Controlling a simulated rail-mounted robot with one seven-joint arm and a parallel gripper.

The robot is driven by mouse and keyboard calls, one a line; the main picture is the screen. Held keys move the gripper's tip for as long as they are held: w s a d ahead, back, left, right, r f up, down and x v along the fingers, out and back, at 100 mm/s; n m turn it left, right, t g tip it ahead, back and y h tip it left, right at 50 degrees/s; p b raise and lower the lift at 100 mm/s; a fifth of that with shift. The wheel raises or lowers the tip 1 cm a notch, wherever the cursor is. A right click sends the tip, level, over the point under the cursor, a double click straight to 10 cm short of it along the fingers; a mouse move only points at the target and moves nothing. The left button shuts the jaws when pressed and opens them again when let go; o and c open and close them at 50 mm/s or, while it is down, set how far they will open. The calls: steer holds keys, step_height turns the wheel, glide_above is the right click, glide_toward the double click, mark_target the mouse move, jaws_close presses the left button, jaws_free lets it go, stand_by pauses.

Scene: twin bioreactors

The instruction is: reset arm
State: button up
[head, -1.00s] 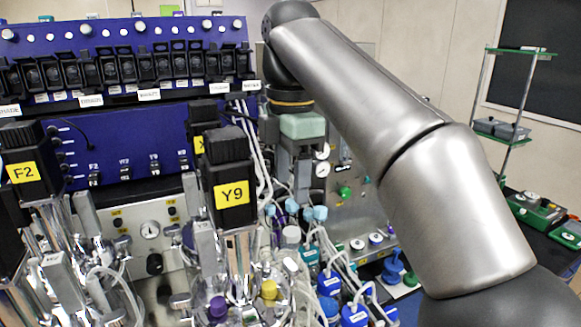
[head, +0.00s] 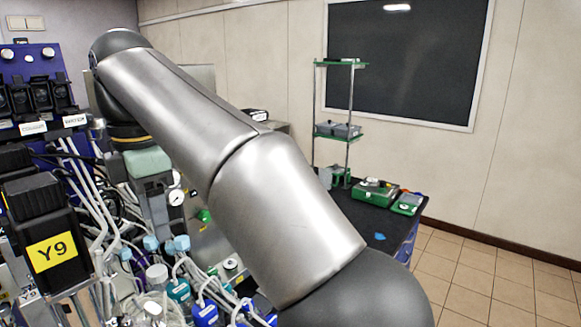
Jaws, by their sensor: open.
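My silver arm (head: 290,215) runs from the bottom right up to a dark elbow at the upper left. From there its wrist hangs down, with a dark and orange ring above a pale green block (head: 148,162). My gripper (head: 156,207) points down below that block, in front of the bioreactor equipment. Its jaws are open, and I see nothing held between them. The fingertips are small and partly lost against the tubing.
A black bioreactor head labelled Y9 (head: 52,250) stands at the left. Tubes and blue-capped bottles (head: 205,312) crowd below the gripper. A dark bench (head: 375,222) with green devices (head: 375,192) and a shelf rack (head: 340,130) stands right. The tiled floor (head: 500,275) is clear.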

steer(key=w+d+f+m+b, duration=0.1)
steer(key=d+f+m, duration=0.65)
steer(key=d, duration=0.45)
steer(key=w+d+f+m+b, duration=0.1)
steer(key=w+d+f+m, duration=0.1)
steer(key=d+f+m, duration=0.8)
steer(key=s+d+f+m+b, duration=0.1)
steer(key=s+d+f+m, duration=0.8)
steer(key=s+d+f, duration=0.4)
steer(key=d+f, duration=0.3)
steer(key=shift+s+t+b, duration=0.25)
steer(key=shift+t+b, duration=0.15)
steer(key=shift+m, duration=0.25)
